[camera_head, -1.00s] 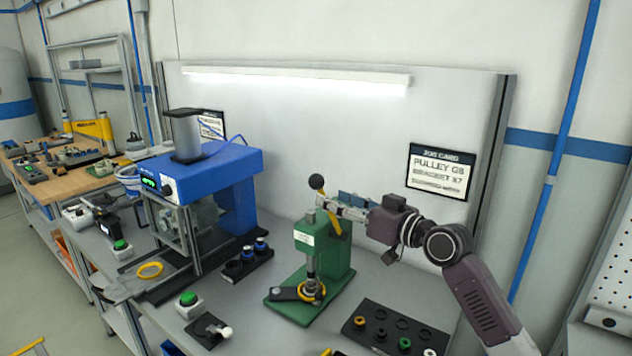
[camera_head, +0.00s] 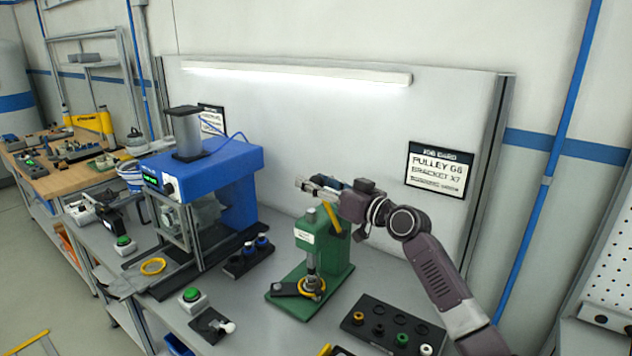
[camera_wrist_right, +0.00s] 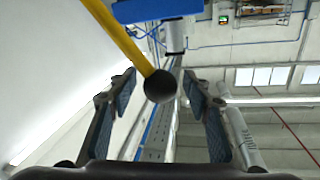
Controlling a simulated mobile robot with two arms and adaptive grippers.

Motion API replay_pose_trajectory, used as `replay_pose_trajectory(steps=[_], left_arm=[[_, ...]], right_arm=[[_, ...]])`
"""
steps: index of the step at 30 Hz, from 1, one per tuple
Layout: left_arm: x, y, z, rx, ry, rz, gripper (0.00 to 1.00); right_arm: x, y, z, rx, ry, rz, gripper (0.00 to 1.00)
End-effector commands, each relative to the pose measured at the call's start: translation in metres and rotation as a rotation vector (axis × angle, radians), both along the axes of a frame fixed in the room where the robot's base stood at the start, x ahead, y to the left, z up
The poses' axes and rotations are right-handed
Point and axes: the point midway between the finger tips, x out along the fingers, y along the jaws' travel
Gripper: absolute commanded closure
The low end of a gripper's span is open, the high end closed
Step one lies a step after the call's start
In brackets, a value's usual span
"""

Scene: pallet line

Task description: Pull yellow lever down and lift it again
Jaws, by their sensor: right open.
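The yellow lever (camera_head: 332,218) rises from the green press (camera_head: 320,262) on the bench. In the head view its upper end is hidden by my right gripper (camera_head: 308,185). In the right wrist view the yellow lever (camera_wrist_right: 118,38) comes in from the top and ends in a black ball knob (camera_wrist_right: 160,86). The knob shows between my two open fingers, with a gap on both sides. I cannot tell how deep it sits between them. My left gripper is not in view.
A blue machine (camera_head: 215,175) stands left of the press. A black tray of small rings (camera_head: 380,350) lies to the right of the press base. A green button box (camera_head: 192,300) sits at the front. The wall panel is behind the press.

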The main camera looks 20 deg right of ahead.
Motion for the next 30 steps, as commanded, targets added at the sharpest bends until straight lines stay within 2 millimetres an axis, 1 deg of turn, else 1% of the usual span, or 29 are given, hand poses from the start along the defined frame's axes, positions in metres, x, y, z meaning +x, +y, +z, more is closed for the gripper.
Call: replay_pose_trajectory(steps=[2,3,15,23,26,30], left_arm=[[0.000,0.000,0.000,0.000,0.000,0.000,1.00],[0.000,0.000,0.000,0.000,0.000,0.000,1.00],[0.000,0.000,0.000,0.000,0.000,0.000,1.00],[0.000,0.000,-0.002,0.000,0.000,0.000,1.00],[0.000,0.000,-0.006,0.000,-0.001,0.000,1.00],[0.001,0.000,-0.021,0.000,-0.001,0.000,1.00]], right_arm=[[0.000,0.000,0.000,0.000,0.000,0.000,0.55],[0.000,0.000,0.000,0.000,0.000,0.000,0.57],[0.000,0.000,0.000,0.000,0.001,0.000,1.00],[-0.001,0.000,-0.001,-0.001,-0.001,0.001,1.00],[-0.002,0.002,-0.004,-0.010,-0.007,0.001,1.00],[-0.005,0.006,-0.013,-0.039,-0.030,0.001,1.00]])
